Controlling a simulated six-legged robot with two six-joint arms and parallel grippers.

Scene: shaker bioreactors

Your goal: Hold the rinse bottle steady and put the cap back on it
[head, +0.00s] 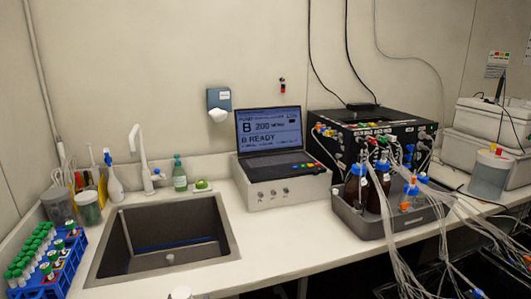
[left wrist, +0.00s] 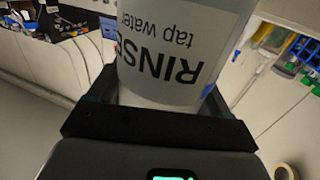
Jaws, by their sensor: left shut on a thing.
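The rinse bottle (left wrist: 175,50), white with dark print reading "RINSE" and "tap water", fills the upper middle of the left wrist view. It appears upside down there, and its top is outside the picture. My left gripper (left wrist: 160,100) is shut on it, with the dark jaws on both sides of its body. In the head view a small pale round thing (head: 180,293) is cut off by the bottom edge; I cannot tell whether it is the bottle's top or a cap. No cap is clearly seen. My right gripper is not in view.
A sink (head: 165,240) is set into the counter. A blue rack (head: 50,268) with green-capped tubes stands at its left. A laptop (head: 270,130) sits on a white box behind. A grey tray (head: 370,222) holds bottles and tubing at right. The front middle counter is clear.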

